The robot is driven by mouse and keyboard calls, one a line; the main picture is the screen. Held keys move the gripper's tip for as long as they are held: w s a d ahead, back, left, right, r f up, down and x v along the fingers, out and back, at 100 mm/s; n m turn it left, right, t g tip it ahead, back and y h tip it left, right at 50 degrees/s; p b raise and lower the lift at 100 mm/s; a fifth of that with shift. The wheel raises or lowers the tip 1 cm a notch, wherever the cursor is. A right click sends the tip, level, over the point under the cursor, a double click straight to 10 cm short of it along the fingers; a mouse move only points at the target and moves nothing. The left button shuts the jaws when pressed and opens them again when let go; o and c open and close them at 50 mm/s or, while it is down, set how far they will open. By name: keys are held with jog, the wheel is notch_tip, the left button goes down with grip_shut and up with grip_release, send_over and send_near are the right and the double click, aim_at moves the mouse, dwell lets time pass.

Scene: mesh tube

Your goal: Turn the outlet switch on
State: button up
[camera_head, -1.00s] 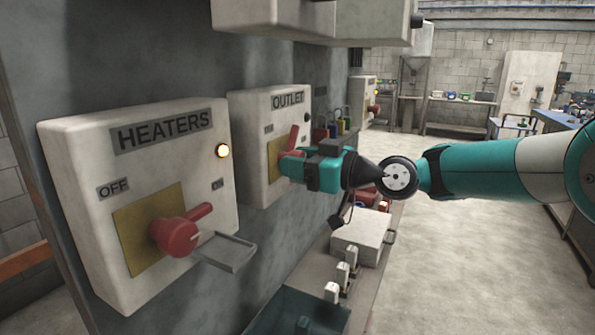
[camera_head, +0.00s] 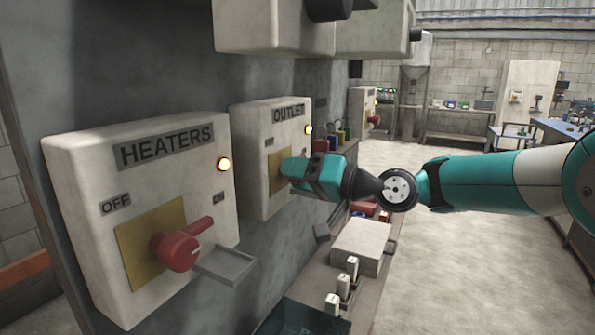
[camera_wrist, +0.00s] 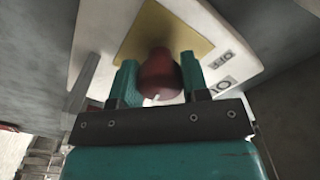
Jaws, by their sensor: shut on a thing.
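The white OUTLET box (camera_head: 245,145) is on the grey wall in the head view, past the HEATERS box. Its indicator light (camera_head: 308,129) glows yellow. My gripper (camera_head: 288,170) is at the box's yellow plate (camera_head: 277,180) and hides the switch there. In the wrist view the red outlet switch (camera_wrist: 160,72) sits between the two teal fingers of my gripper (camera_wrist: 160,85), in front of the yellow plate. The fingers are shut on it. An OFF label (camera_wrist: 228,58) shows on the right of the wrist view.
The HEATERS box (camera_head: 90,175) is nearer, with a red switch (camera_head: 178,248), a lit light and a grey bracket (camera_head: 225,264) jutting out. Grey boxes (camera_head: 275,28) overhang above. A shelf below holds a white box (camera_head: 360,246). The floor (camera_head: 450,260) at right is clear.

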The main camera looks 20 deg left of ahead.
jog(key=shift+w+r+m, duration=0.1)
jog(key=shift+r+m, duration=0.2)
jog(key=shift+m, duration=0.3)
jog(key=o, duration=0.8)
jog(key=shift+c, duration=0.2)
jog(key=shift+o, duration=0.8)
jog(key=shift+f, duration=0.15)
jog(key=shift+f, duration=0.1)
jog(key=s+d+b, duration=0.1)
jog(key=d+b, duration=0.5)
jog(key=d, duration=1.1)
jog(key=shift+s+d, duration=0.2)
jog(key=shift+d, duration=0.05)
